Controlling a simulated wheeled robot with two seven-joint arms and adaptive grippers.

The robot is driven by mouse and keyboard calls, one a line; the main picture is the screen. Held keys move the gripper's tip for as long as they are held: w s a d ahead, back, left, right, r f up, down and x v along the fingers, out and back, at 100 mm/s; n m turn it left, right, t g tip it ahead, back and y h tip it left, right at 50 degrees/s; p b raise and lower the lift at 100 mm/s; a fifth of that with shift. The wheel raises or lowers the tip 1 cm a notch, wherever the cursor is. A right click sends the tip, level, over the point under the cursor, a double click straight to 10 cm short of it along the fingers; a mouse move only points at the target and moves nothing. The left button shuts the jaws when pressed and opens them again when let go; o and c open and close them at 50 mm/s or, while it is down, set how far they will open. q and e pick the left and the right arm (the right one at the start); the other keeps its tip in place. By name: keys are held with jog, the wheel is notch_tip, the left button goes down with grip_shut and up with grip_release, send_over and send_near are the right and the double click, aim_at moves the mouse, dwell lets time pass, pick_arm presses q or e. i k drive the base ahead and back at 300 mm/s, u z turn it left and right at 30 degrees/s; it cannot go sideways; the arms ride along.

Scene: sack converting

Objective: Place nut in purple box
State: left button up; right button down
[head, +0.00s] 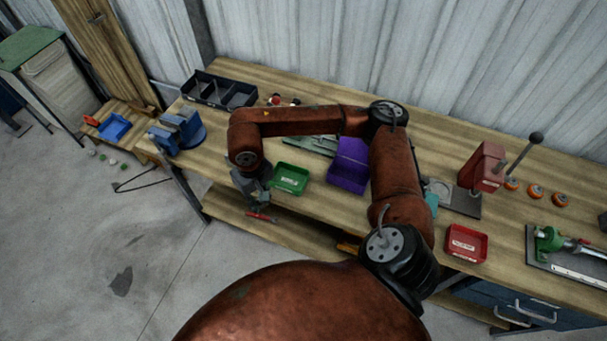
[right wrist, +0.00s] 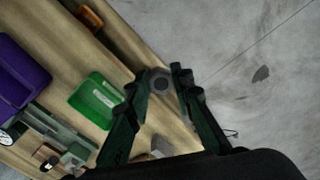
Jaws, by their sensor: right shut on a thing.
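My right gripper (head: 254,196) hangs at the front edge of the workbench, left of the green bin. In the right wrist view its fingertips (right wrist: 162,86) are shut on a grey round nut (right wrist: 160,79) with a dark hole. The nut cannot be made out in the head view. The purple box (head: 348,166) stands open on the bench, right of the gripper and beyond the green bin; it also shows at the left edge of the right wrist view (right wrist: 20,72). My left gripper is not in view.
The green bin (head: 290,179) stands between the gripper and the purple box. A blue vise (head: 178,132) and a dark divided tray (head: 219,91) are at the left. A red bin (head: 466,244) and a red lever press (head: 484,168) are at the right.

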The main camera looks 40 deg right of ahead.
aim_at(349, 175)
jog(key=u, duration=1.85)
jog(key=k, duration=1.15)
jog(key=z, duration=2.05)
jog(key=i, duration=0.5)
jog(key=u, duration=0.05)
